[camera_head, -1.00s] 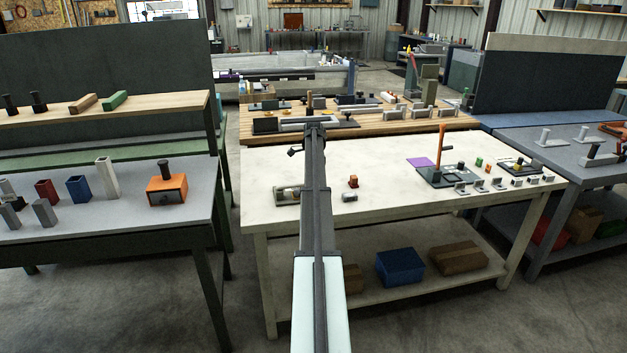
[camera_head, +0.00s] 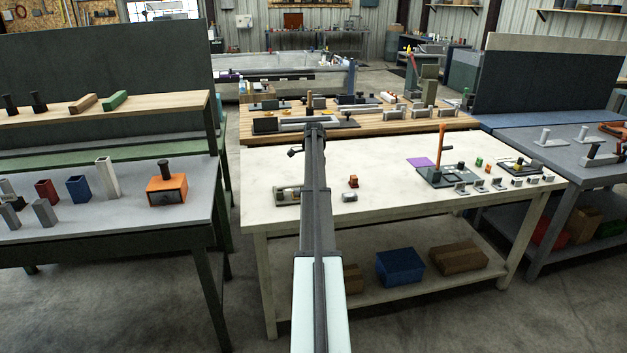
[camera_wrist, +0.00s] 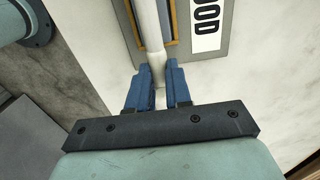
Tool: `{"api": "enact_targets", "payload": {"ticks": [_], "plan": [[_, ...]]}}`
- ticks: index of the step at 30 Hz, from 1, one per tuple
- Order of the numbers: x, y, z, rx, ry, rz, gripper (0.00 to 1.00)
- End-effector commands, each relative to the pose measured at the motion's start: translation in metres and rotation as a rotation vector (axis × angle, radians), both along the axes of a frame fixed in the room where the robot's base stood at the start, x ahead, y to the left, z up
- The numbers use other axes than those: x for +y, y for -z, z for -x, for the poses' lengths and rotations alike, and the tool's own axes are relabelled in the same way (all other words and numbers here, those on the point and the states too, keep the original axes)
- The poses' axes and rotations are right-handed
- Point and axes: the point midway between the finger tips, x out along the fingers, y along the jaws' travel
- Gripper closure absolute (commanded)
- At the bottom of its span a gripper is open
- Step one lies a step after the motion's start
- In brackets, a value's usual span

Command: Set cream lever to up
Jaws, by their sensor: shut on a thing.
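The cream lever (camera_wrist: 150,42) is a pale rod that runs down from the top edge of the wrist view, in front of a grey plate (camera_wrist: 187,48) with a dark slot edged in tan. A white label on the plate reads "OOD", its start or end perhaps cut off. My gripper (camera_wrist: 158,74) has blue fingers shut on the lever, one on each side of it. The lever's far end is outside the wrist view. In the head view my arm hides the gripper, and I cannot make out the lever there.
A cream workbench (camera_head: 392,208) lies below my arm. The bench middle is mostly clear.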

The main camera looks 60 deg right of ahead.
Motion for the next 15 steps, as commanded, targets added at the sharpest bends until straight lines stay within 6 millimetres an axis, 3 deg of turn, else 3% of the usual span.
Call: {"api": "enact_targets", "payload": {"ticks": [15], "plan": [[0.0023, -0.0082, -0.0024, 0.037, -0.001, 0.038, 1.0]]}}
